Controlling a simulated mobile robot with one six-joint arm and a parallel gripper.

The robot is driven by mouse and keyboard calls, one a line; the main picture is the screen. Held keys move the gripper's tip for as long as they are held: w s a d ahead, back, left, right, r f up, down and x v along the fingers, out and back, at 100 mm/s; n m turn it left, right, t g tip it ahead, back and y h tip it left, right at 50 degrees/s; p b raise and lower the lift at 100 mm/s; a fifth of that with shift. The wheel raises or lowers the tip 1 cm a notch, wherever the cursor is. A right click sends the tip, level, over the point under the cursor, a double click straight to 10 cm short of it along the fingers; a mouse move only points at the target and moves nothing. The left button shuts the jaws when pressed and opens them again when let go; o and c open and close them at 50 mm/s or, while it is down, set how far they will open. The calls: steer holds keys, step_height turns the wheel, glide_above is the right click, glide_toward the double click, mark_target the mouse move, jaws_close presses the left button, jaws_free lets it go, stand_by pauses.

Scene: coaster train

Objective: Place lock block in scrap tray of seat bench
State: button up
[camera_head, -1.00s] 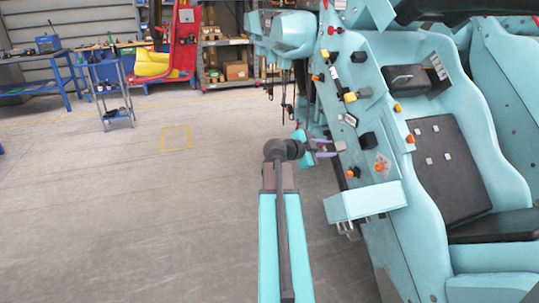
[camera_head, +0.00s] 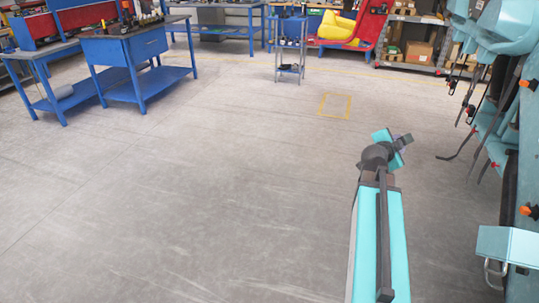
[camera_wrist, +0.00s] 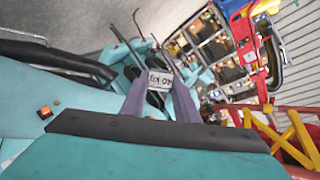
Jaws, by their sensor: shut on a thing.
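My gripper (camera_head: 403,142) is out over open floor in the head view, left of the turquoise train. In the wrist view its two grey-purple fingers (camera_wrist: 160,100) are shut on a small pale block with dark lettering (camera_wrist: 160,79), seemingly the lock block. The lettering is too small to read surely. A red and yellow seat (camera_head: 340,27) stands at the back of the head view, by blue benches; it is probably at the seat bench. I cannot make out a scrap tray there.
Blue workbenches (camera_head: 125,48) stand at the left back. A small blue trolley (camera_head: 290,45) stands near the seat. Shelves with boxes (camera_head: 412,45) are at the back right. The turquoise train side (camera_head: 510,245) borders the right. The middle floor (camera_head: 220,160) is clear.

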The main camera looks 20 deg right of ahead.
steer(key=w+a+r+n+t+y, duration=0.1)
steer(key=w+a+n+t+y, duration=0.2)
steer(key=w+a, duration=0.5)
steer(key=w+a+r+n+t+y, duration=0.1)
steer(key=w+a+n+t+y, duration=0.25)
steer(key=a, duration=0.95)
steer(key=w+a+r+n+y, duration=0.2)
steer(key=a+y, duration=0.1)
steer(key=a, duration=0.7)
steer(key=w+a+r+n+y, duration=0.3)
steer(key=a, duration=0.7)
steer(key=shift+a+r, duration=0.2)
steer(key=shift+a, duration=0.2)
